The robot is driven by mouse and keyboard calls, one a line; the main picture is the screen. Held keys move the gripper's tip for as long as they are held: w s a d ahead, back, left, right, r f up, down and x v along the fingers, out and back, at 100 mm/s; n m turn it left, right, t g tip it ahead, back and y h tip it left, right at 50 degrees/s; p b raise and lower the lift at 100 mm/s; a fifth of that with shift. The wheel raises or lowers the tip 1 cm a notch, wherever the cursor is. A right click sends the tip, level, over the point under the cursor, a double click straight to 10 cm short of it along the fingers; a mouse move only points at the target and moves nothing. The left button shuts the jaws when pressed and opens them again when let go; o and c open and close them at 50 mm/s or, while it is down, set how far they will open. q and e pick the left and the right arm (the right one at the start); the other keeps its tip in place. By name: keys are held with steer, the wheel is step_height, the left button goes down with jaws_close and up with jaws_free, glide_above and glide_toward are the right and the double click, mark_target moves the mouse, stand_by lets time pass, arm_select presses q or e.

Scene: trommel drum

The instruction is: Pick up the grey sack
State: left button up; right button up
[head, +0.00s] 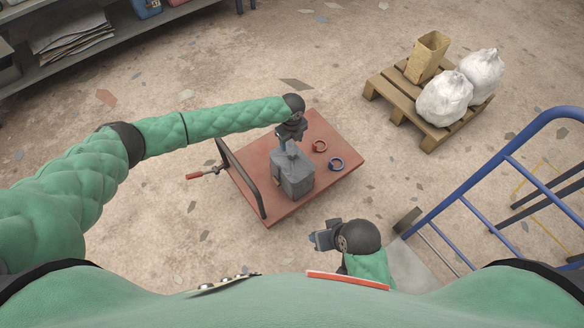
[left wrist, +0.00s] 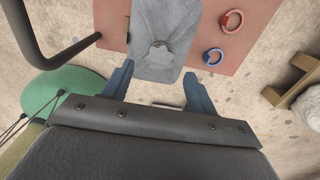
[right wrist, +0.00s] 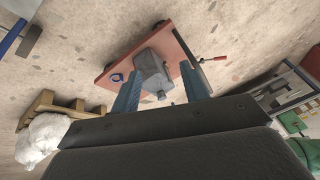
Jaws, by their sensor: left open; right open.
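The grey sack (head: 294,177) stands on a red flat cart (head: 334,146) in the middle of the head view. Its narrowed neck points up towards my left gripper (head: 287,137). My left gripper is open, directly over the sack's top. In the left wrist view the sack (left wrist: 157,45) lies just beyond the spread fingers (left wrist: 157,88). My right gripper (head: 322,238) is open and empty, in front of the cart. The right wrist view shows the sack (right wrist: 153,72) past the right fingers (right wrist: 162,90), apart from them.
A red ring (head: 320,146) and a blue ring (head: 336,163) lie on the cart. The cart's dark handle (head: 240,178) stands on its left. A pallet (head: 430,131) with white sacks is at the upper right. A blue hand truck (head: 480,182) stands at the right. A shelf (head: 110,44) is at the upper left.

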mark_target(292, 151)
arm_select(q)
step_height(292, 151, down, 2)
steer(key=shift+f, duration=0.2)
step_height(292, 151, down, 4)
steer(key=shift+s+d+p, duration=0.1)
steer(key=shift+p, duration=0.5)
steer(key=shift+f, duration=0.55)
jaws_close()
arm_select(e)
steer(key=shift+s+d+r, duration=0.3)
steer(key=shift+d+r, duration=0.6)
steer(key=shift+w, duration=0.1)
arm_select(q)
steer(key=shift+r, duration=0.1)
